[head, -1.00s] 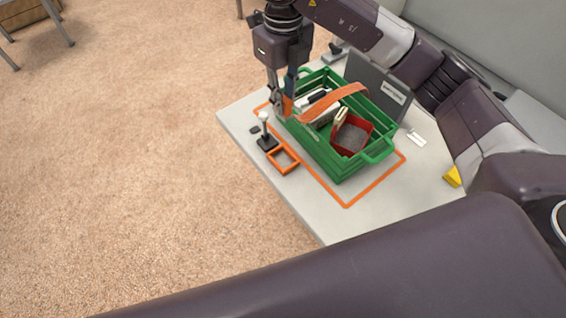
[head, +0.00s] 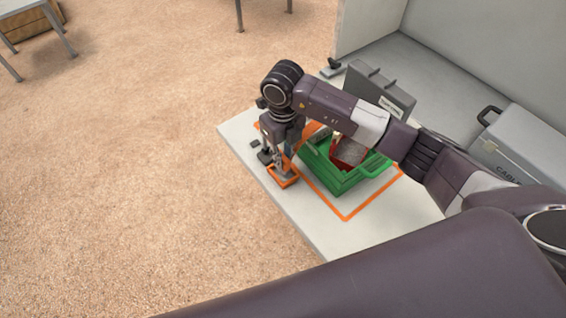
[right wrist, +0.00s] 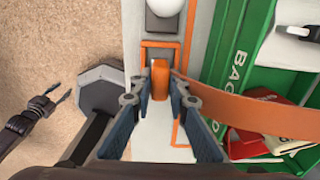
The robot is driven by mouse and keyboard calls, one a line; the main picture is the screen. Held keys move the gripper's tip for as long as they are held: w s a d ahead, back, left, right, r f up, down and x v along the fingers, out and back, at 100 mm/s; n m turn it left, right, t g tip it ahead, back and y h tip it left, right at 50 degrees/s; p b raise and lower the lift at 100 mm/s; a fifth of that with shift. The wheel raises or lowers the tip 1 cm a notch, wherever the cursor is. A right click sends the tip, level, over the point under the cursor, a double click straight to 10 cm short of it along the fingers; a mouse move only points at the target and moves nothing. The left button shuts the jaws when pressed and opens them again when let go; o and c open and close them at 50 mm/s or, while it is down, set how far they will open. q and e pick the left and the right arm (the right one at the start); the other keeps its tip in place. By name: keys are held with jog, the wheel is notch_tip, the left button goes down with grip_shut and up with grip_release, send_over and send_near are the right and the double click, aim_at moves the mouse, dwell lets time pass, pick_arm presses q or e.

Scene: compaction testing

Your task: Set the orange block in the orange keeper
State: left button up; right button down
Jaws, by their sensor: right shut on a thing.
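My right gripper (head: 282,174) is low over the orange keeper (head: 289,183), a small square frame near the table's left edge. In the right wrist view the right gripper (right wrist: 160,92) is shut on the orange block (right wrist: 160,76), which stands between its fingertips. The keeper's far edge (right wrist: 160,43) shows beyond the block. Whether the block touches the keeper's floor cannot be told. The block is mostly hidden in the head view. My left gripper (right wrist: 54,96) shows at the left of the right wrist view, apart from the table, with its fingers spread and empty.
A green crate (head: 338,184) holding a red item (head: 337,158) stands right of the keeper, inside an orange outline. A white-knobbed post (right wrist: 165,7) is just beyond the keeper. A grey case (head: 375,88) stands behind.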

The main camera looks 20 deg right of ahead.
notch_tip(320, 180, down, 4)
jog(key=shift+r, duration=0.25)
jog(key=shift+f, duration=0.2)
jog(key=c, duration=1.8)
grip_release()
jog(key=shift+c, duration=0.2)
jog(key=shift+r, duration=0.1)
jog(key=shift+r, duration=0.1)
notch_tip(320, 180, up, 12)
jog(key=shift+r+b, duration=0.1)
jog(key=shift+b, duration=0.8)
